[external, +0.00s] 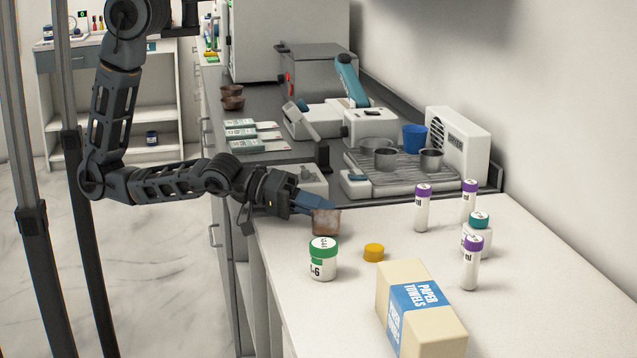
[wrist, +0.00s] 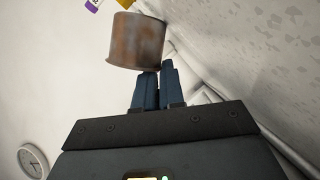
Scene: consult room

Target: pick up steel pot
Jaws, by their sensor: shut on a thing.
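The steel pot (external: 326,223) is small, with brown, rust-like patches on grey. It is at the near white counter's left edge, behind the green-lidded jar. My gripper (external: 305,204) reaches it from the left, its blue fingers at the pot's upper edge. In the wrist view the pot (wrist: 137,42) is at the top, and the fingers (wrist: 158,76) are close together and shut on its edge. The fingertips are partly hidden by the pot. I cannot tell whether its base touches the counter.
A green-lidded jar (external: 322,260), yellow cap (external: 374,252) and paper towels box (external: 420,312) stand nearby. Purple-capped tubes (external: 422,208) and a teal-capped bottle (external: 477,234) stand to the right.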

